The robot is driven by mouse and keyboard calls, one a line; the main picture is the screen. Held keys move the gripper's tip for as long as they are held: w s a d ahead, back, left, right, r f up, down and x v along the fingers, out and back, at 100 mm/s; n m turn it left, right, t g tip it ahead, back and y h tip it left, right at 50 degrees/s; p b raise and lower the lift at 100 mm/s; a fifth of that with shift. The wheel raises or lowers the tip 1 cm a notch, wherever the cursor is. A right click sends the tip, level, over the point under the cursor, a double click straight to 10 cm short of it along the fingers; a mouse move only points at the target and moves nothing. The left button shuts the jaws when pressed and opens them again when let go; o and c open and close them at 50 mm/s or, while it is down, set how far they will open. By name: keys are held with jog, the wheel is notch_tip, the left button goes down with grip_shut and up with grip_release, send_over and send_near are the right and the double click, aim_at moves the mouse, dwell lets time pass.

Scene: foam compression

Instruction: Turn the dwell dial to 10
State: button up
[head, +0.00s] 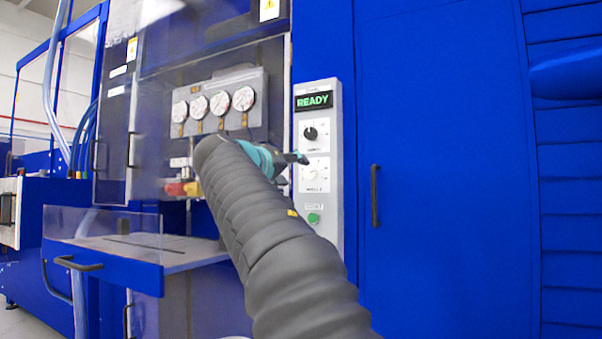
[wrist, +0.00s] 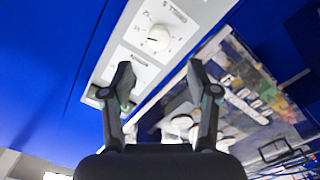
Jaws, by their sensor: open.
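The dwell dial (head: 314,172) is a white round knob on a white plate, low on the grey control panel. In the wrist view the dwell dial (wrist: 158,40) shows a short dark pointer line and scale marks around it, with its label appearing upside down. My gripper (head: 301,158) is in front of the panel, beside the dial's upper left. In the wrist view my gripper (wrist: 160,78) is open and empty, its fingers apart; the dial appears above the gap between them. I cannot read the dial's setting.
Above it on the panel are a black knob (head: 310,133) and a green READY display (head: 314,100); a green button (head: 314,218) is below. Several pressure gauges (head: 219,103) stand left. A blue door with a dark handle (head: 375,196) is right.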

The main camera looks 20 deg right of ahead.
jog(key=v, duration=0.3)
jog(key=shift+s+a, duration=0.1)
jog(key=shift+a, duration=0.05)
dwell(0.4)
